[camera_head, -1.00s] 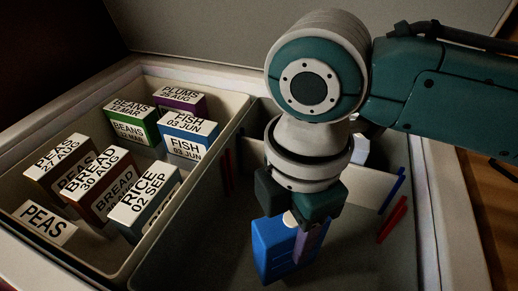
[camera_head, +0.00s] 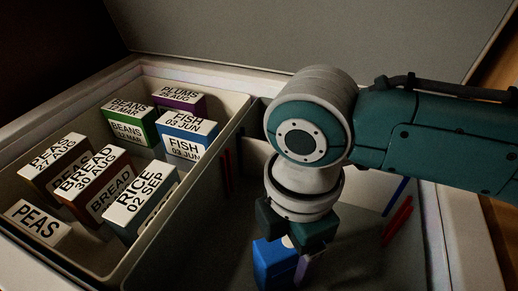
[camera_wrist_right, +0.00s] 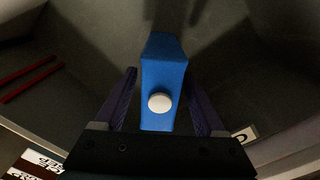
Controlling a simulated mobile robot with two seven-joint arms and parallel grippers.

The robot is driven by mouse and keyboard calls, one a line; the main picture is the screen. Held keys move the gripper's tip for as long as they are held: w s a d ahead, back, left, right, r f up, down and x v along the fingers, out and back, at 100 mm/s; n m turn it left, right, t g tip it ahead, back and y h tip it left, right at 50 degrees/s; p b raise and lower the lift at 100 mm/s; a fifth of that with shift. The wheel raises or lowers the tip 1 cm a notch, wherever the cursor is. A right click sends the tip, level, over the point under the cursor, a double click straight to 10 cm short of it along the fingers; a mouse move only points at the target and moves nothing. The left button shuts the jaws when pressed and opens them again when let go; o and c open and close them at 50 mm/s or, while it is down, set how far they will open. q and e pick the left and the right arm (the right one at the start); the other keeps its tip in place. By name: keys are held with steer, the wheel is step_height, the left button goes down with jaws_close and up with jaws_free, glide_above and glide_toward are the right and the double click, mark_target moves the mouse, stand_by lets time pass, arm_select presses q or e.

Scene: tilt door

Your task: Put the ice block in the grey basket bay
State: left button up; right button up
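The ice block, a blue block with a round white knob on its top, shows below my right gripper (camera_head: 290,262) in the head view (camera_head: 272,265). The block's lower end is cut off in the head view. I cannot tell which marked area is the grey basket bay. My left gripper is not in view.
A pale basket (camera_head: 118,275) with several labelled boxes, such as the rice box (camera_head: 140,205), fills the chest's left side. Red strips (camera_head: 398,221) and a blue strip (camera_head: 394,197) mark the right part. The raised lid (camera_head: 280,30) stands behind.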

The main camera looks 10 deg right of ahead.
steer(key=shift+o, duration=0.3)
steer(key=shift+r, duration=0.2)
step_height(320, 180, up, 11)
steer(key=p, duration=0.3)
steer(key=shift+f+p, duration=0.1)
steer(key=shift+p, duration=0.3)
steer(key=shift+r, duration=0.6)
steer(key=s+a+f+m+t+y, duration=0.1)
steer(key=s+a+m+t+y, duration=0.1)
steer(key=s+a+m+y, duration=0.35)
steer(key=s+d+m+h, duration=0.2)
steer(key=s+d+m, duration=0.1)
steer(key=d+m, duration=0.3)
steer(key=s+d+m+t+h, duration=0.1)
steer(key=s+d+m+h, duration=0.2)
steer(key=d+m, duration=0.3)
steer(key=d, duration=0.3)
steer(key=shift+s+f+m+t, duration=0.25)
steer(key=shift+s+m+t, duration=0.05)
steer(key=shift+s+m, duration=0.05)
